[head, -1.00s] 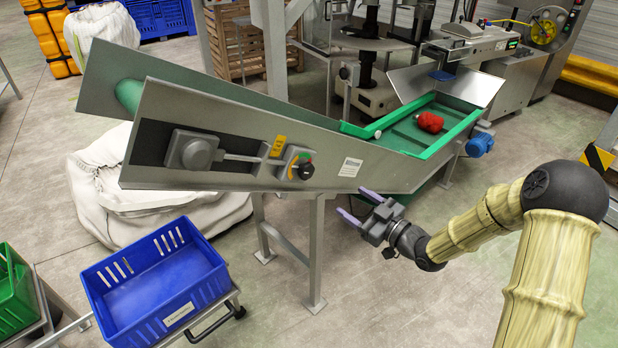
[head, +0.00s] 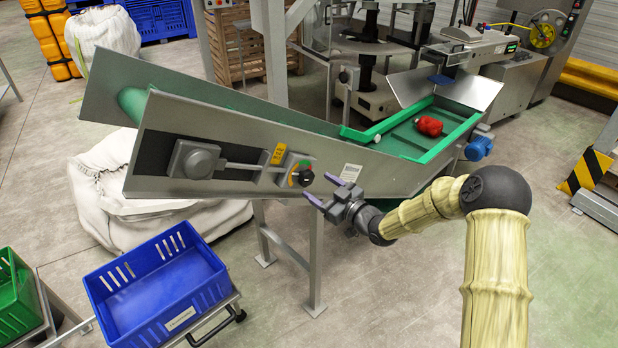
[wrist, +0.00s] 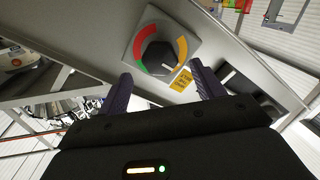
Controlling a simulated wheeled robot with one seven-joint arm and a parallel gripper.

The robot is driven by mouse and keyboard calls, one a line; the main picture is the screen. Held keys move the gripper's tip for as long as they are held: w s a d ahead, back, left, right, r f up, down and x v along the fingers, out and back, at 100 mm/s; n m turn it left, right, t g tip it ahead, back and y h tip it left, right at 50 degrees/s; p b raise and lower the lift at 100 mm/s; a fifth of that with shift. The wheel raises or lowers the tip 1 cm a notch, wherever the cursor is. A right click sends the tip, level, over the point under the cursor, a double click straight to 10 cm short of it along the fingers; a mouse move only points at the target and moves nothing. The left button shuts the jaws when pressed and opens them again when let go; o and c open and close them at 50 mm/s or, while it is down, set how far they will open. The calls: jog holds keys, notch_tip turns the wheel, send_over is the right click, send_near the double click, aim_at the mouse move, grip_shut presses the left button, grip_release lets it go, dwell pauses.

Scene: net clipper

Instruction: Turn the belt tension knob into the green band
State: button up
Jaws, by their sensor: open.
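The belt tension knob (head: 306,176) is a black dial on the side panel of the inclined conveyor (head: 240,140). In the wrist view the knob (wrist: 158,58) sits on a square grey plate, ringed by a red, an orange-yellow and a small green band (wrist: 142,66). A pale pointer mark shows on the knob's lower right side, away from the green. My gripper (head: 318,190) is open and empty, its purple fingers pointing at the panel just right of the knob. In the wrist view the fingers (wrist: 165,84) lie below the knob, one toward each side, apart from it.
A yellow label (wrist: 183,80) is beside the dial plate. A red bundle (head: 430,126) lies on the green belt. A conveyor leg (head: 315,260) stands below my gripper.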

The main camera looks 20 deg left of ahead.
aim_at(309, 180)
jog(key=x, duration=0.5)
jog(key=shift+w+a+p, duration=0.1)
jog(key=shift+a+p, duration=0.05)
jog(key=shift+p, duration=0.2)
jog(key=c, duration=1)
